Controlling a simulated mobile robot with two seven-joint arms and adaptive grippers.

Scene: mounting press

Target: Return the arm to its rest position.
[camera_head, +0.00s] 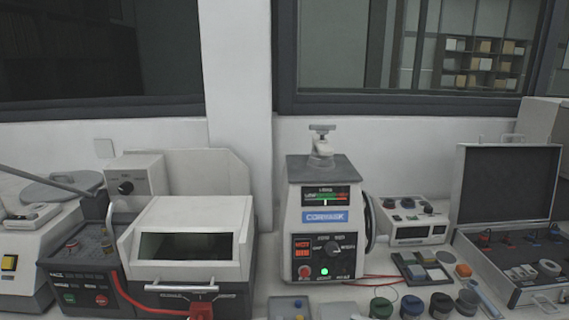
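Neither of my grippers is in the head view, and no part of my arms shows for sure. The mounting press (322,225) stands upright at the middle of the bench. It has a grey top with a T-shaped handle (322,138), a red and green gauge, a blue label and a lit green button on its front. Nothing is seen touching it.
A white-lidded machine (187,225) with a dark window stands left of the press. A small control box (410,222) and an open case (508,190) stand to the right. Several small round containers (441,304) line the front edge. The wall and windows close off the back.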

